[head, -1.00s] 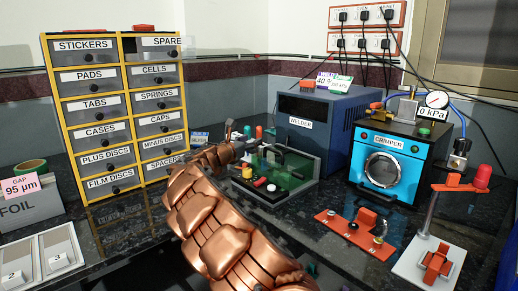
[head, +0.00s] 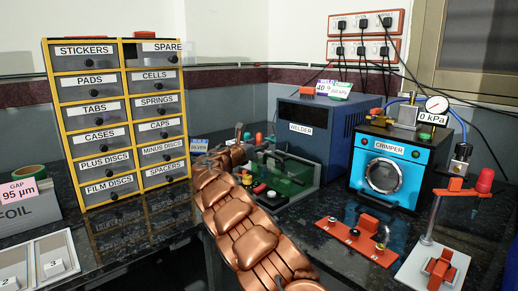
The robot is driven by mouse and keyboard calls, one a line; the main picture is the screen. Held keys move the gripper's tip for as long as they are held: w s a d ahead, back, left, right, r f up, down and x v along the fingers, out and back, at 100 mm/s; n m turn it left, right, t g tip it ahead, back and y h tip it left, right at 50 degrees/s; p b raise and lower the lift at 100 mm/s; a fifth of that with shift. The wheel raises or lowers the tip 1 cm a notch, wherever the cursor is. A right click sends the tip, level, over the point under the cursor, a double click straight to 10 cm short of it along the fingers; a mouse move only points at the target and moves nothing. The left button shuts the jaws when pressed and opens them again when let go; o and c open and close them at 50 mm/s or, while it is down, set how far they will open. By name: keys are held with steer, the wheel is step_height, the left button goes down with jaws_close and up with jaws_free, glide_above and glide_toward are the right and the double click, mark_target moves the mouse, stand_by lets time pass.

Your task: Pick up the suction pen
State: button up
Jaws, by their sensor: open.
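My copper-plated arm reaches from the bottom centre up toward the back of the counter. My gripper (head: 262,160) is at its far end, small and dark against the green-based fixture. It is open, and I see nothing held in it. Its fingertips are hard to make out. I cannot pick out the suction pen with certainty. A thin grey upright piece (head: 238,131) stands just behind the end of the arm, beside small green and red tops, and I cannot tell what it is. My arm hides part of the counter there.
The labelled drawer cabinet (head: 118,200) stands left of my arm. The blue welder (head: 322,150) is behind the green-based fixture (head: 296,172), and the crimper (head: 390,172) is to the right. An orange plate (head: 340,232) and white-based stand (head: 412,268) are at the front right. Dark counter is free between.

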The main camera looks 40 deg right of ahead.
steer(key=shift+w+d, duration=0.15)
steer(key=shift+d, duration=0.5)
jaws_close()
